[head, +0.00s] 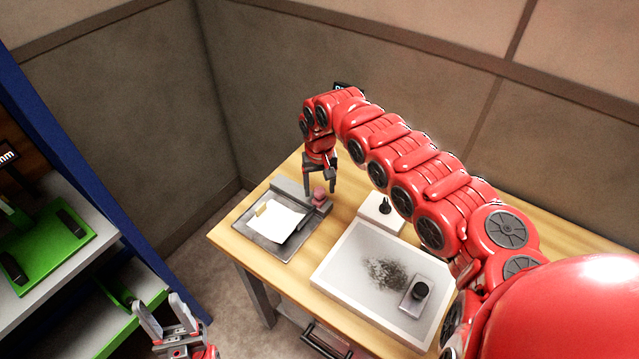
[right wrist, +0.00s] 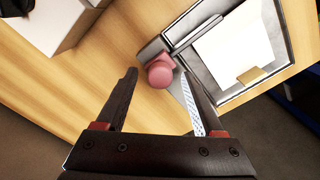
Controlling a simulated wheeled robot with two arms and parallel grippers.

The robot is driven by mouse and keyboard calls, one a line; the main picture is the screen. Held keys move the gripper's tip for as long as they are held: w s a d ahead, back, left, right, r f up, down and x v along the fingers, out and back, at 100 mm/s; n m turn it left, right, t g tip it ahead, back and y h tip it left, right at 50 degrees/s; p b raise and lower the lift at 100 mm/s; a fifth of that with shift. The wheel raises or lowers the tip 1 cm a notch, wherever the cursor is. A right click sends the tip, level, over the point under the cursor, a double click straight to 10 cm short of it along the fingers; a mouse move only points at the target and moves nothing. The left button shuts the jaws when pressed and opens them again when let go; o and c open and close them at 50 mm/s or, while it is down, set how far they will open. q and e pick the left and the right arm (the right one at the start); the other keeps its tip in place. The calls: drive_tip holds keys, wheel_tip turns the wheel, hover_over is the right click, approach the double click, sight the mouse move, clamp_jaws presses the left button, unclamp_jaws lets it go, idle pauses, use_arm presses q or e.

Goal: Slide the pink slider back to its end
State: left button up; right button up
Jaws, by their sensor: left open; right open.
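The pink slider (head: 319,197) is a small pink knob at the right end of a grey rail (head: 290,190) along the back of a metal tray (head: 262,241). In the right wrist view the pink slider (right wrist: 160,73) shows as a round knob just beyond my right gripper (right wrist: 160,85), closer to its right finger. My right gripper (head: 320,180) is open and hangs above the table near the slider; whether a finger touches it I cannot tell. My left gripper (head: 172,318) is open and empty, low at the left, away from the table.
White paper (head: 270,220) with a yellow tab lies on the metal tray. A white tray (head: 330,280) with dark grains and a grey block (head: 408,301) stands at the front right. A white box (head: 371,211) with a black knob stands behind it. A shelf (head: 90,265) is at left.

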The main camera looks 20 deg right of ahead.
drive_tip(key=shift+s, duration=0.1)
drive_tip(key=shift+c, duration=0.2)
clamp_jaws()
idle(1.2)
